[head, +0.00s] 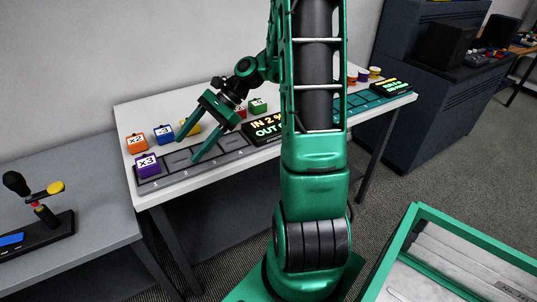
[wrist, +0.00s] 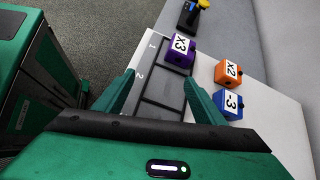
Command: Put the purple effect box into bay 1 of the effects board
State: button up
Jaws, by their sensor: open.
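The purple effect box (head: 147,168), marked x3, stands upright at bay 1, the left end of the grey effects board (head: 205,169). It also shows in the wrist view (wrist: 180,57), beside the printed 1. I cannot tell whether it is fully seated. Bays 2 and 3 look empty. My gripper (head: 189,147) is open and empty, above the board to the right of the purple box and apart from it. In the wrist view its fingers (wrist: 158,76) are spread, with the purple box beyond the tips.
Behind the board are an orange x2 box (head: 136,143), a blue box (head: 164,134) marked -3 in the wrist view, a yellow box (head: 189,128) and a green box (head: 258,106). A lit display (head: 267,128) stands right of the bays. A joystick-like device (head: 45,213) is at left.

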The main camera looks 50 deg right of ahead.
jog(key=s+d+r+n+g+h, duration=0.1)
jog(key=s+d+n+h, duration=0.1)
jog(key=s, duration=0.6)
jog(key=s+d+r+n+g+h, duration=0.1)
jog(key=s+d+n+h, duration=0.2)
jog(key=s+n, duration=0.3)
jog(key=s+d+r+n+h, duration=0.2)
jog(key=s+n+h, duration=0.2)
jog(key=s, duration=0.7)
jog(key=shift+s+d+g+h, duration=0.2)
jog(key=shift+s+g+h, duration=0.05)
jog(key=shift+g+h, duration=0.15)
